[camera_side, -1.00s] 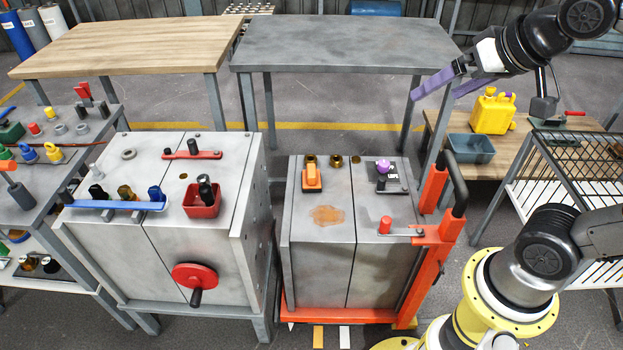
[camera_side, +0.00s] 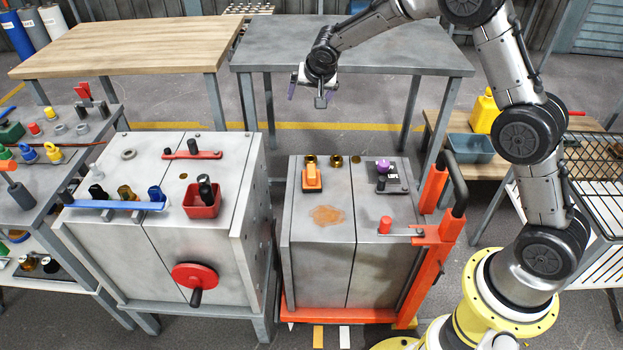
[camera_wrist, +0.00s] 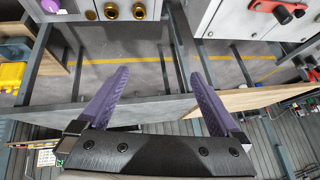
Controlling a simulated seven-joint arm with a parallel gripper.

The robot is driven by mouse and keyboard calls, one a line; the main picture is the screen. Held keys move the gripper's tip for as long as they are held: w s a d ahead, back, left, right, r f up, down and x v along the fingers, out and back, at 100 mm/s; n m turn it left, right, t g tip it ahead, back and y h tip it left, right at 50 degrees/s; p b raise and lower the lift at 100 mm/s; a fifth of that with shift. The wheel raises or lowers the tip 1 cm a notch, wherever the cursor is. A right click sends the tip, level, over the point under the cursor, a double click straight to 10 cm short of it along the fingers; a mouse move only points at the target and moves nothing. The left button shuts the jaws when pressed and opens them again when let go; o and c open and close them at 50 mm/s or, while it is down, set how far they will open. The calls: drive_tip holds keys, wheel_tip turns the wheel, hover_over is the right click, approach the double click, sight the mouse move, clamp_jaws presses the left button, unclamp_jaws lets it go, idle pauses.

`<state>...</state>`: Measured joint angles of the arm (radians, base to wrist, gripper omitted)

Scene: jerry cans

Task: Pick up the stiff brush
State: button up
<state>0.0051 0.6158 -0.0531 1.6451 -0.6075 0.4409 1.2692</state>
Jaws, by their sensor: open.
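An orange block with a dark edge, probably the stiff brush (camera_side: 312,178), lies on top of the grey cabinet (camera_side: 300,225) near its left back edge, beside a rusty patch (camera_side: 327,215). I cannot make out its bristles. My gripper (camera_side: 311,92) is open and empty, with purple fingers. It hangs in front of the grey table, behind and well above the cabinet. The wrist view shows the spread fingers (camera_wrist: 158,75) with nothing between them. The brush is not seen there.
Brass fittings (camera_side: 336,161) and a purple knob (camera_side: 383,166) stand near the brush. An orange frame with a black handle (camera_side: 458,200) rises at the cabinet's right. A second cabinet with a red bin (camera_side: 202,204) stands left. The grey table (camera_side: 400,45) is bare.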

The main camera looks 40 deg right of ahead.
wheel_tip(320, 180, down, 10)
drive_tip(key=w+g, duration=0.1)
drive_tip(key=w, duration=0.1)
drive_tip(key=g, duration=0.2)
approach(312, 172)
drive_tip(key=shift+n, duration=0.4)
drive_tip(key=x, duration=0.6)
drive_tip(key=shift+w+f, duration=0.15)
drive_tip(key=shift+f, duration=0.25)
drive_tip(key=shift+x, duration=2.95)
drive_tip(key=shift+r, duration=0.1)
drive_tip(key=c, duration=1.3)
